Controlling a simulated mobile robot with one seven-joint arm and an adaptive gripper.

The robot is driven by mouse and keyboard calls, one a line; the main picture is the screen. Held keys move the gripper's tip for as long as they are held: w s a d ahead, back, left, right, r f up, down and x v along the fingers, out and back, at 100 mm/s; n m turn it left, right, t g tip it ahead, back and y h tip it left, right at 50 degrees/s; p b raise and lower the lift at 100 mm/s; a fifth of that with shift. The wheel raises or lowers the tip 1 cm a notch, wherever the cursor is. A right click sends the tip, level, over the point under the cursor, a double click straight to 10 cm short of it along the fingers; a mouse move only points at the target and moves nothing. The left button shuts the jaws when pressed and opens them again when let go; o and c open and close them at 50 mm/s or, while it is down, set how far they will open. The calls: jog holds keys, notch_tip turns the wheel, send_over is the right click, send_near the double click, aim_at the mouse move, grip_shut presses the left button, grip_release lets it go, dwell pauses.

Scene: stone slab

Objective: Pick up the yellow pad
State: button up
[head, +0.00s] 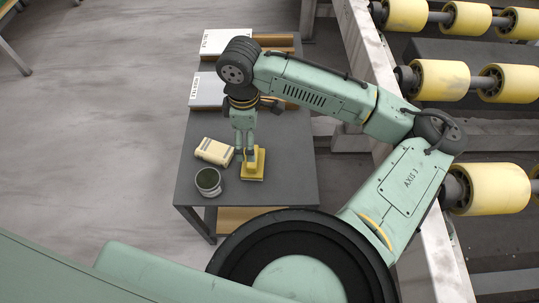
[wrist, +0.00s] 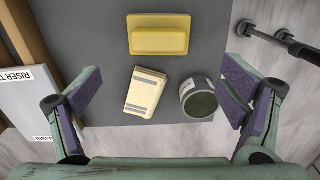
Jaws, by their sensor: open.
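The yellow pad (head: 258,174) lies on the dark grey table, near its front edge in the head view. It has a raised block on a flat base. In the wrist view the pad (wrist: 158,36) is at the top middle, beyond the fingertips. My gripper (head: 245,157) points down and overlaps the pad's rear part in the head view; I cannot tell the height gap. In the wrist view my gripper (wrist: 161,75) has its purple-padded fingers wide apart, with nothing held between them.
A cream packet (head: 214,151) and a grey cup (head: 208,183) with a dark inside stand left of the pad. White labelled boxes (head: 220,40) and brown pieces (head: 275,40) occupy the table's far part. A roller conveyor (head: 440,80) runs along the right. Table space right of the pad is clear.

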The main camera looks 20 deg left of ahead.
aim_at(250, 171)
notch_tip(250, 171, down, 5)
jog(key=shift+r, duration=0.1)
jog(key=shift+w+d+f+p, duration=0.1)
jog(key=shift+f+p, duration=0.35)
jog(key=shift+f, duration=0.95)
jog(key=shift+d+f+p, duration=0.1)
jog(key=shift+f+p, duration=0.3)
jog(key=shift+f, duration=1)
jog(key=c, duration=1.3)
